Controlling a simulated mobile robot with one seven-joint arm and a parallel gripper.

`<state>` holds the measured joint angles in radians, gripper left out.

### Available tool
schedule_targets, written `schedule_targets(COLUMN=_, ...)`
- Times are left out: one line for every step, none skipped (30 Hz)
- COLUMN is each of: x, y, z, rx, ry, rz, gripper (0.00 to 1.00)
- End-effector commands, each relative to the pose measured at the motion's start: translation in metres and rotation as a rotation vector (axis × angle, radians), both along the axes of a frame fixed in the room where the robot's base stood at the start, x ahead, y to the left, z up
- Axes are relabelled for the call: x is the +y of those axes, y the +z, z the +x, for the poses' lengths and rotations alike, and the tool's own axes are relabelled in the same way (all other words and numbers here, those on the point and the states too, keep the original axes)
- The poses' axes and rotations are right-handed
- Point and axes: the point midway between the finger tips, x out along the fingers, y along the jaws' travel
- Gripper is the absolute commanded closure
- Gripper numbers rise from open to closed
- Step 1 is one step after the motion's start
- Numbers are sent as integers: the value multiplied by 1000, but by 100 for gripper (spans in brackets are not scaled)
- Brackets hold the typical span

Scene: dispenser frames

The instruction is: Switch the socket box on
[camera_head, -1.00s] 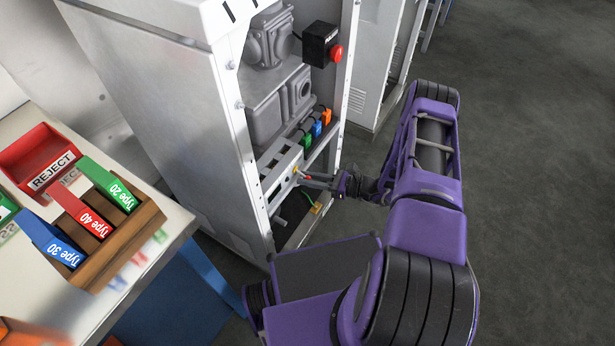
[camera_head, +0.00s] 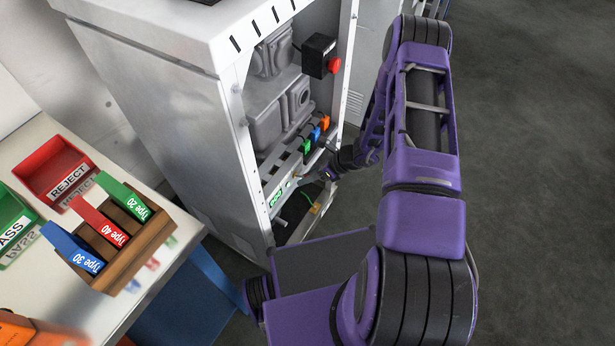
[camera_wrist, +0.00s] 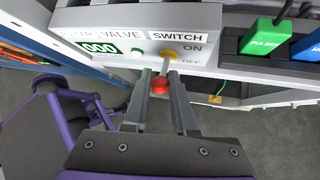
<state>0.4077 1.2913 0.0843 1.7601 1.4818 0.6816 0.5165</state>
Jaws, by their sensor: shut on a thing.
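The socket box (camera_wrist: 140,48) is a light grey panel labelled VALVE and SWITCH, with green digits 000 lit on its display (camera_wrist: 98,47). Its switch is a lever with a yellow base (camera_wrist: 168,54) and a red tip (camera_wrist: 160,86), beside ON and OFF marks. My gripper (camera_wrist: 160,78) is shut on the lever near the red tip, one finger on each side. The lever sticks out toward the wrist camera; which mark it points to is hard to tell. In the head view the box (camera_head: 281,172) sits low in the cabinet, and my fingers are small and partly hidden.
Green (camera_head: 306,146), blue (camera_head: 315,136) and orange (camera_head: 325,123) plugs sit beside the box. A red button (camera_head: 334,65) is above. The cabinet's metal frame (camera_head: 240,130) borders the opening. A table with a Type rack (camera_head: 125,250) and REJECT bin (camera_head: 55,170) stands left.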

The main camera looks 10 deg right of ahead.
Motion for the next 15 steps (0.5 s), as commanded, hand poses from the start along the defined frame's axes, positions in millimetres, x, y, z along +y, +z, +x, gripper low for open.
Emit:
schedule_targets(x=-1, y=1, z=0, rx=8, ry=2, rz=-11, gripper=100)
schedule_targets(x=0, y=1, z=0, rx=13, ry=2, rz=-15, gripper=100)
schedule_targets(x=-1, y=1, z=0, rx=19, ry=1, rz=-20, gripper=100)
schedule_targets(x=-1, y=1, z=0, rx=21, ry=0, rz=-24, gripper=100)
schedule_targets(x=-1, y=1, z=0, rx=23, ry=0, rz=-26, gripper=100)
schedule_targets(x=-1, y=1, z=0, rx=27, ry=0, rz=-29, gripper=100)
schedule_targets(x=-1, y=1, z=0, rx=28, ry=0, rz=-30, gripper=100)
schedule_targets(x=-1, y=1, z=0, rx=29, ry=-2, rz=-31, gripper=100)
schedule_targets(x=-1, y=1, z=0, rx=30, ry=-1, rz=-32, gripper=100)
schedule_targets(x=-1, y=1, z=0, rx=30, ry=-2, rz=-32, gripper=100)
schedule_targets(x=-1, y=1, z=0, rx=30, ry=-2, rz=-32, gripper=100)
schedule_targets(x=-1, y=1, z=0, rx=30, ry=-2, rz=-32, gripper=100)
schedule_targets(x=-1, y=1, z=0, rx=30, ry=-1, rz=-32, gripper=100)
schedule_targets(x=-1, y=1, z=0, rx=30, ry=-1, rz=-32, gripper=100)
schedule_targets(x=-1, y=1, z=0, rx=30, ry=-1, rz=-32, gripper=100)
